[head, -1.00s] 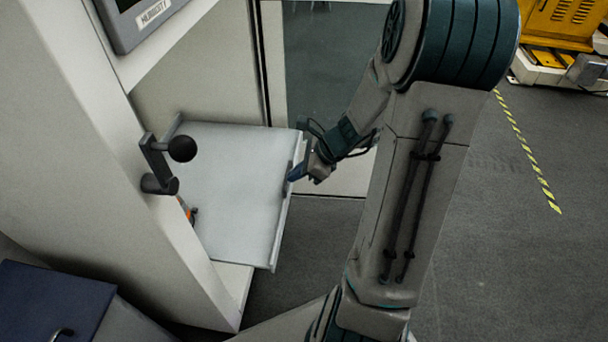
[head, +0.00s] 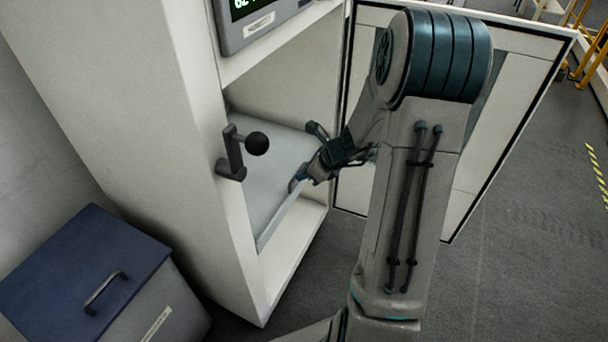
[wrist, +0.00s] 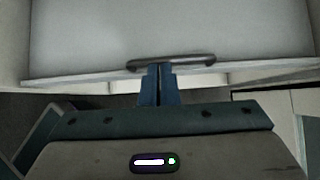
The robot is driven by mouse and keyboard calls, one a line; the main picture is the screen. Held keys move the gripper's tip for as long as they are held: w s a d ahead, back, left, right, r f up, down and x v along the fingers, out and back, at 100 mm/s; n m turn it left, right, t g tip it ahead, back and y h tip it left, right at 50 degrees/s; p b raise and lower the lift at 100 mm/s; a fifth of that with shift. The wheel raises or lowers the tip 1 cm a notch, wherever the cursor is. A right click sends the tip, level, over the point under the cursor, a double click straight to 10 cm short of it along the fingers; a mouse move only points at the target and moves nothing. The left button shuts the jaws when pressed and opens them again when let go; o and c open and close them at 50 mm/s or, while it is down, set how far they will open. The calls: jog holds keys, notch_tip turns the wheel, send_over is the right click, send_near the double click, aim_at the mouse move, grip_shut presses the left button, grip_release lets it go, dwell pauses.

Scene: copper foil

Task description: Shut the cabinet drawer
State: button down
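The cabinet drawer (head: 262,160) is a light grey slab inside the open white cabinet (head: 185,120). In the head view its front edge lies close to the cabinet's front opening. The wrist view shows the drawer's pale top (wrist: 100,35) and a dark bar handle (wrist: 195,62) along its front. My gripper (head: 299,180) is at the drawer front. Its blue fingers (wrist: 158,75) are together in the wrist view, with only a thin dark line between them, and their tips meet the handle. They do not appear to grasp the bar.
A dark latch lever with a black knob (head: 256,144) sticks out from the cabinet's left front post. The open cabinet door (head: 515,95) stands to the right, behind my arm. A blue-lidded bin (head: 75,265) stands at lower left. Grey floor is clear at right.

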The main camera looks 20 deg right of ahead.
jog(key=shift+w+a, duration=0.1)
jog(key=shift+a, duration=0.1)
jog(key=shift+r, duration=0.1)
jog(key=s+d+f+p+v, duration=0.1)
jog(key=p+v, duration=0.4)
jog(key=v, duration=0.8)
jog(key=shift+s+d+f, duration=0.3)
jog(key=shift+d+f, duration=0.05)
jog(key=shift+d, duration=0.05)
jog(key=s+a+r+n+g+h+p, duration=0.1)
jog(key=s+a+r+n+p, duration=0.4)
jog(key=r+n+p, duration=0.3)
jog(key=s+a+r+n+g+h+p, duration=0.1)
jog(key=s+a+r+n+h+p, duration=0.1)
jog(key=s+a+r+n+p, duration=0.3)
jog(key=s+a+r+n+g+h+p, duration=0.1)
jog(key=s+a+r+n+p, duration=0.4)
jog(key=r+n+p, duration=0.7)
notch_tip(320, 180, up, 12)
jog(key=shift+s+f+n+h+p, duration=0.2)
jog(key=shift+s+n+h+p, duration=0.3)
jog(key=shift+n, duration=0.7)
